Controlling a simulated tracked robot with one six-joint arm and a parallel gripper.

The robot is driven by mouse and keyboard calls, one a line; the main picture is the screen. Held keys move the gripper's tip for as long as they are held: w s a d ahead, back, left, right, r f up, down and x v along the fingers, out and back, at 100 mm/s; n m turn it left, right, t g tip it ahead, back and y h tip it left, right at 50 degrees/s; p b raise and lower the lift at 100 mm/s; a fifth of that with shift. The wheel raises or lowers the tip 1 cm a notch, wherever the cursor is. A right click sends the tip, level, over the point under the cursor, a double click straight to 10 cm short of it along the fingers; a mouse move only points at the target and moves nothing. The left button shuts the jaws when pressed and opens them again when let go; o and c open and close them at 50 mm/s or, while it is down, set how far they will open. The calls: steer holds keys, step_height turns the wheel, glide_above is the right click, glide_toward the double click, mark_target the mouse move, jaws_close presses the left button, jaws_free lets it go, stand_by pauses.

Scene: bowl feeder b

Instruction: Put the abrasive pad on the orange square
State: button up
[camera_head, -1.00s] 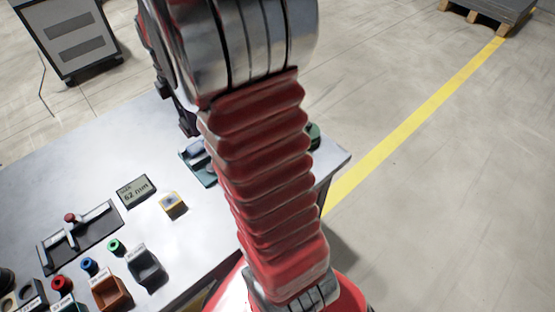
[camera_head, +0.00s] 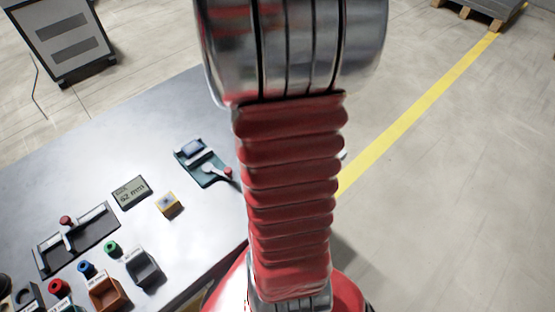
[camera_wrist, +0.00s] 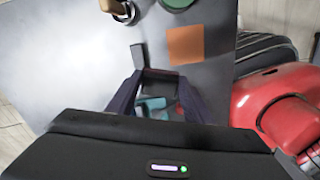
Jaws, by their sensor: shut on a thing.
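The orange square (camera_wrist: 185,44) lies flat on the grey table in the wrist view, with nothing on its visible face. My gripper (camera_wrist: 161,88) is below and to the left of it in that view. Its two dark fingers are shut on a dark, flat-sided piece (camera_wrist: 160,81), which I take to be the abrasive pad. The held piece is apart from the orange square in the picture; its height above the table is hard to judge. In the head view my arm hides the gripper, the pad and the orange square.
A green round thing (camera_wrist: 176,3) stands just beyond the orange square. A small dark block (camera_wrist: 137,56) lies left of it. Teal shows between my fingers. In the head view a teal fixture (camera_head: 203,163), a display (camera_head: 130,192) and several small bins and knobs occupy the table (camera_head: 95,145).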

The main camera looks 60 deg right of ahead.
steer(key=s+d+f+n, duration=0.1)
steer(key=s+f+n, duration=0.1)
steer(key=s, duration=0.5)
steer(key=shift+s+f+n, duration=0.2)
steer(key=shift+f+n, duration=0.15)
steer(key=shift+n, duration=0.45)
steer(key=shift+f, duration=3.1)
steer(key=shift+f, duration=1.9)
steer(key=shift+f, duration=0.1)
